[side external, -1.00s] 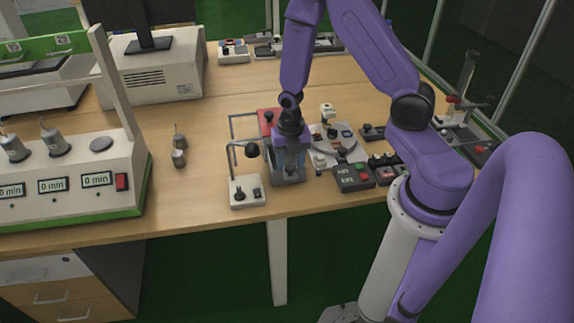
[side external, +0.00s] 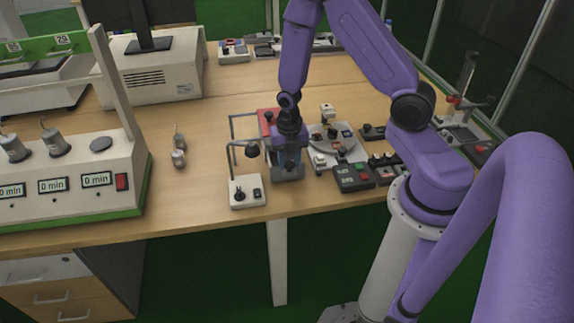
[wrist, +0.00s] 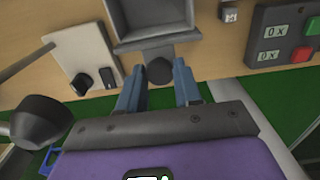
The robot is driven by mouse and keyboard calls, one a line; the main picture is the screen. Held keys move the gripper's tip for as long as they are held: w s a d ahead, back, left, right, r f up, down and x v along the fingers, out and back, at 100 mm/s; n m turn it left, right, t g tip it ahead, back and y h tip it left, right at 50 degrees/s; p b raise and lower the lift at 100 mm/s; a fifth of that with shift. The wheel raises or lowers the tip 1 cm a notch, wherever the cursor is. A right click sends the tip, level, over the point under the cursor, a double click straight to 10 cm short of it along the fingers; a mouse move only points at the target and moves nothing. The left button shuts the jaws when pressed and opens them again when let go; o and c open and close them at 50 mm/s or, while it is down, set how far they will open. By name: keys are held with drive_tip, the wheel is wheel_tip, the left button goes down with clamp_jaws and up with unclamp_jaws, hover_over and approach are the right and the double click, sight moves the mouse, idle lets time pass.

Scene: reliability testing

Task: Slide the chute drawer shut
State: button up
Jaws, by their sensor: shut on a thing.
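The chute drawer (side external: 288,173) is a grey open tray near the front of the table, below the red-topped unit (side external: 265,116). In the wrist view the drawer (wrist: 153,40) shows its hollow inside and a dark round knob (wrist: 159,71) on its front. My gripper (wrist: 159,83) is shut on this knob, with one blue finger on each side of it. In the side view my gripper (side external: 288,156) points down over the drawer and hides part of it and of the unit behind.
A white switch box (side external: 246,191) with a lamp-like arm stands left of the drawer. A dark button box (side external: 353,178) and a round plate (side external: 337,146) with small parts stand to the right. The table's front edge is close. Bare wood lies to the left.

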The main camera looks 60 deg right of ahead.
drive_tip(key=shift+w+d, duration=3.45)
drive_tip(key=shift+w, duration=0.05)
drive_tip(key=shift+w+d, duration=0.1)
drive_tip(key=o, duration=0.6)
drive_tip(key=shift+c, duration=0.2)
drive_tip(key=shift+r, duration=0.1)
wheel_tip(320, 180, up, 5)
drive_tip(key=shift+f, duration=0.1)
